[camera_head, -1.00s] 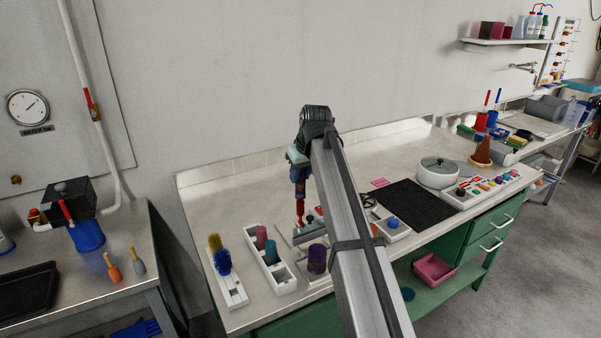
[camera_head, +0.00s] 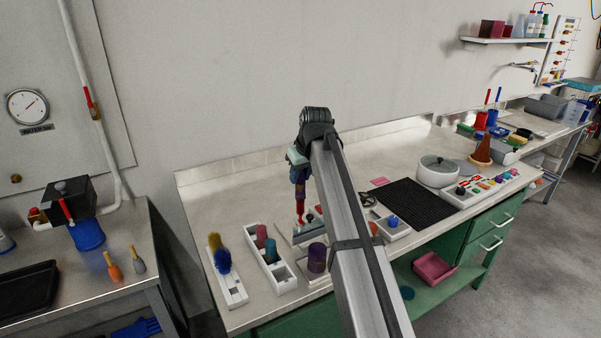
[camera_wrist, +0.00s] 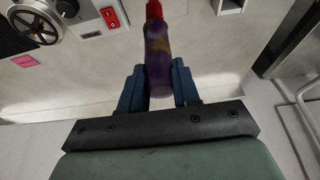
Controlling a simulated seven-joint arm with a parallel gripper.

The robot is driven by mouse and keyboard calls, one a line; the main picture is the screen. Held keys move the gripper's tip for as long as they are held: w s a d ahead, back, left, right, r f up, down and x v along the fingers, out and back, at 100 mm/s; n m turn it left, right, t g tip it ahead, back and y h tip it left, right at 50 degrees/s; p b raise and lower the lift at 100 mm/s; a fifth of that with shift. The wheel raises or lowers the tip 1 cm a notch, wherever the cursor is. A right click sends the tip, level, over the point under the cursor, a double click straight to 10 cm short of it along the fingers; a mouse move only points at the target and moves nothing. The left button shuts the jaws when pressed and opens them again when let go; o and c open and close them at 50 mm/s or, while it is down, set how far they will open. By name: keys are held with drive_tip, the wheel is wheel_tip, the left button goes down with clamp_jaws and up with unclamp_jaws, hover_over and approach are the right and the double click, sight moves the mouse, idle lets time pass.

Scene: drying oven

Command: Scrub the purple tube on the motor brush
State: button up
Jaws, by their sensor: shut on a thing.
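My gripper (camera_wrist: 159,88) is shut on the purple tube (camera_wrist: 158,62), with one blue finger on each side. The tube has a yellowish patch on its side. In the head view the tube (camera_head: 300,191) hangs upright below my gripper (camera_head: 299,174). A red brush (camera_head: 300,217) stands under the tube, and its red part (camera_wrist: 153,10) shows at the tube's far end in the wrist view. The tube's mouth appears to be around the brush's upper part; how deep the brush sits inside is hidden. The motor base (camera_head: 309,235) is partly hidden by my arm.
A white rack with a teal tube (camera_head: 270,251) and a dark red tube (camera_head: 261,236) stands left of the motor. A holder with blue (camera_head: 222,262) and yellow brushes stands farther left. A purple cylinder (camera_head: 317,258) stands in front. A black mat (camera_head: 415,210) lies right.

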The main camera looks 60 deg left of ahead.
sight(300, 192)
drive_tip(key=shift+f, duration=4.35)
drive_tip(key=shift+r, duration=0.1)
drive_tip(key=shift+r, duration=0.9)
drive_tip(key=shift+r, duration=0.1)
drive_tip(key=shift+r, duration=4.25)
